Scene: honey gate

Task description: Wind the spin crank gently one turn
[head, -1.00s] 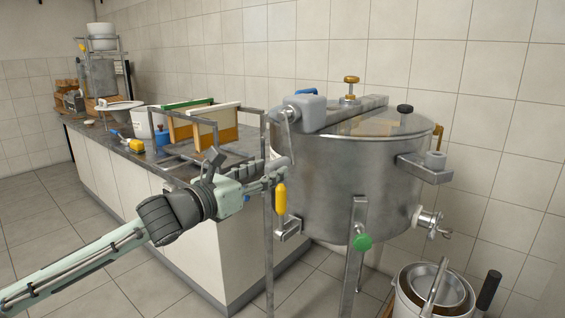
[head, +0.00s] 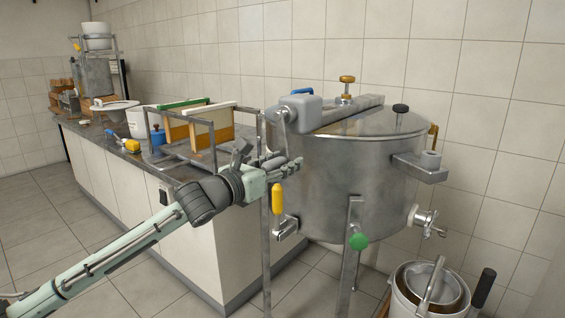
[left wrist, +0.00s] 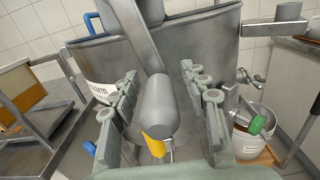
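The steel drum (head: 340,180) stands right of the counter. A grey gearbox (head: 301,112) with a blue lever (head: 303,91) sits on its left rim. The spin crank's arm (head: 282,130) hangs down from the gearbox; its handle is mostly hidden by my fingers in the head view. In the left wrist view the grey crank handle (left wrist: 160,103) lies between the fingers of my left gripper (left wrist: 162,100). The fingers are open on both sides of it, with a gap at least on the right. The left gripper (head: 283,164) also shows at the drum's left side. My right gripper is out of view.
A yellow handle (head: 278,198) hangs just below the left gripper. A green knob (head: 358,241) and a tap (head: 425,220) are lower on the drum. The counter (head: 215,230) holds a metal rack with frames (head: 213,128). A white bucket (head: 425,300) stands at the lower right.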

